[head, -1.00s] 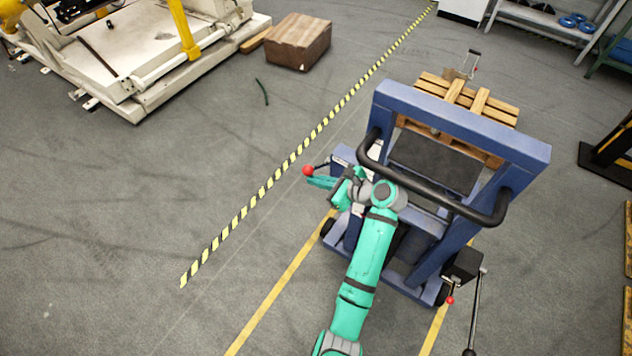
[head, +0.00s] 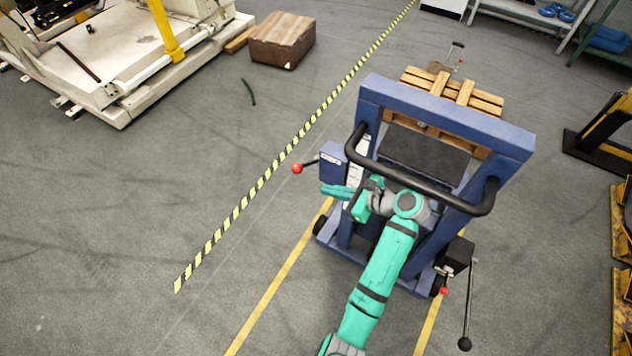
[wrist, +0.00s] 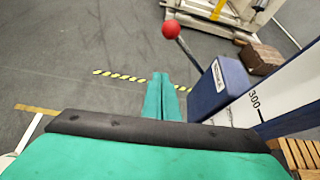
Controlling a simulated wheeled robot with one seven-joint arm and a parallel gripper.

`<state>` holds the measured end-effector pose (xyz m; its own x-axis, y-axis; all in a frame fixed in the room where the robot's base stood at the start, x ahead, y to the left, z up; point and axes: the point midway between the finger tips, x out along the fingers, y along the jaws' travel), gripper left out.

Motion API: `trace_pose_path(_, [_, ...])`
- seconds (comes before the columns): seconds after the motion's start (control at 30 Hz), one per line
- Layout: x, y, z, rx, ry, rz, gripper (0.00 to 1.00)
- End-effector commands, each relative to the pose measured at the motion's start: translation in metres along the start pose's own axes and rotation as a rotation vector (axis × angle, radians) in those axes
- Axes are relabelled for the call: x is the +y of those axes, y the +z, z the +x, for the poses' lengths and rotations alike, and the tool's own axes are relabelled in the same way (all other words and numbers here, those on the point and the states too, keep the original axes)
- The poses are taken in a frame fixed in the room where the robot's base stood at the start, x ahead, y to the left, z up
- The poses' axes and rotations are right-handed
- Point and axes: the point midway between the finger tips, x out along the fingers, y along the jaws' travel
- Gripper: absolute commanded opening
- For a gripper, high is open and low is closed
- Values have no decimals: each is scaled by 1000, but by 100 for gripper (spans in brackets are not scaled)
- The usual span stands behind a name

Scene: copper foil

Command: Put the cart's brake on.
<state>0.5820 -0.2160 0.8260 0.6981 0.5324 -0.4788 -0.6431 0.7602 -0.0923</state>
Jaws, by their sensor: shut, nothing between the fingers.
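The blue cart (head: 447,118) stands at the right of the head view, with a black push handle (head: 420,180). On its left side, a blue box (head: 333,170) carries a dark lever with a red ball knob (head: 297,168), sticking out to the left. In the wrist view the red knob (wrist: 172,29) and its lever point up and left from the blue box (wrist: 215,92). My gripper (head: 323,189) is shut and empty, just below and right of the knob, not touching it. In the wrist view its fingertips (wrist: 160,76) lie together, left of the box.
A black box (head: 457,255) on the cart's right side has a lever with a black knob (head: 464,343) and a smaller red knob (head: 444,291). A wooden pallet (head: 480,98) is behind the cart. Open floor lies left, with a striped line (head: 262,180) and a brown box (head: 282,40).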

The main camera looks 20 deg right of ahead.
Motion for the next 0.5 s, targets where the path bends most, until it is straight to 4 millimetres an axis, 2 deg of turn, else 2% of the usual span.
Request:
trace_pose_path(0.1, [1,-10,-18,0,-2,2,0])
trace_pose_path(0.2, [1,-15,-28,1,-1,0,0])
trace_pose_path(0.5, [2,-20,-38,0,1,0,0])
